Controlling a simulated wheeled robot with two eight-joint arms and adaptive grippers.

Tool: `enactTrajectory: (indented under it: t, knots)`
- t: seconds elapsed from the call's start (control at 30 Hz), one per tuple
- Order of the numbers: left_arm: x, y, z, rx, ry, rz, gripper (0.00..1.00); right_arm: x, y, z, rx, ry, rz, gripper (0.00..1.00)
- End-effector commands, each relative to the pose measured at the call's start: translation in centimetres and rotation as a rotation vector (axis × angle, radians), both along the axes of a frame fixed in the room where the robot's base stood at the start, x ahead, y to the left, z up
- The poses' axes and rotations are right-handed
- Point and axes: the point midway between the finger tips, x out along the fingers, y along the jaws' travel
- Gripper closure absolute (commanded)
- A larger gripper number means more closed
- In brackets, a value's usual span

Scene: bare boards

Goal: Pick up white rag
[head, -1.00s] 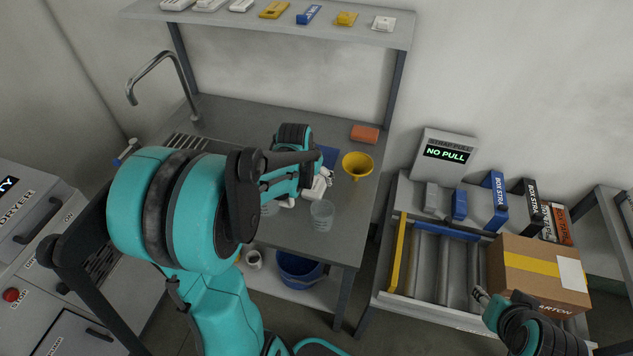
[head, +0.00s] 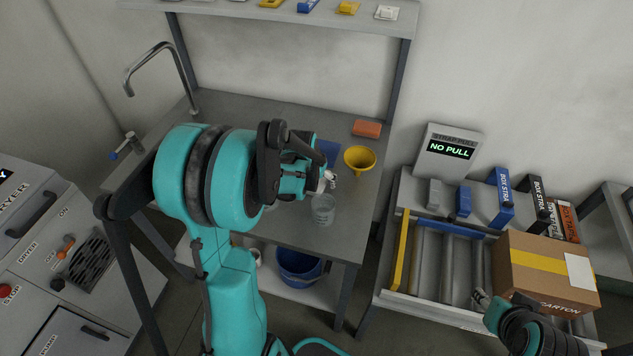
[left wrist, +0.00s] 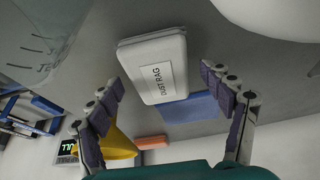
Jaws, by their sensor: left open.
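The white rag (left wrist: 152,62) is a folded white block labelled "DUST RAG" and lies on the grey worktop in the left wrist view. My left gripper (left wrist: 161,78) is open, its two padded fingers spread on either side of the rag's near end, with gaps between them and it. I cannot tell how far above the worktop it is. In the head view my left gripper (head: 328,180) is over the worktop and the arm hides the rag. My right gripper (head: 482,299) is at the lower right beside the carton, too small to judge.
A blue cloth (left wrist: 190,108) lies beside the rag. A clear beaker (head: 323,210), a yellow funnel (head: 360,160) and an orange sponge (head: 367,128) stand close by on the worktop. A carton (head: 545,272) sits on the rollers at right. A shelf (head: 330,22) overhangs the back.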

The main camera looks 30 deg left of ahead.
Motion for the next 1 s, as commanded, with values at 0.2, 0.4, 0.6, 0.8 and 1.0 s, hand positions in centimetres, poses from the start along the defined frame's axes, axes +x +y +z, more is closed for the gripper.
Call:
enactTrajectory:
  t: [0.2,0.4,0.6,0.8,1.0]
  knots:
    - [0.00,0.00,-0.30,0.000,0.000,0.000,0.20,0.00,0.00,-0.34,0.000,0.000,0.000,0.60]
    - [-0.01,0.00,-0.50,0.000,0.000,0.000,0.20,-0.01,0.00,-0.56,0.000,0.000,0.000,0.60]
    - [0.00,-0.01,-0.47,0.000,0.000,0.000,0.20,0.00,0.00,-0.53,0.000,0.000,0.000,0.60]
    - [0.00,-0.01,-0.47,0.000,0.000,0.000,0.62,0.00,0.00,-0.53,0.000,0.000,0.000,0.60]
    - [0.00,0.00,-0.48,0.000,0.000,0.000,0.69,0.00,0.00,-0.53,0.000,0.000,0.000,0.60]
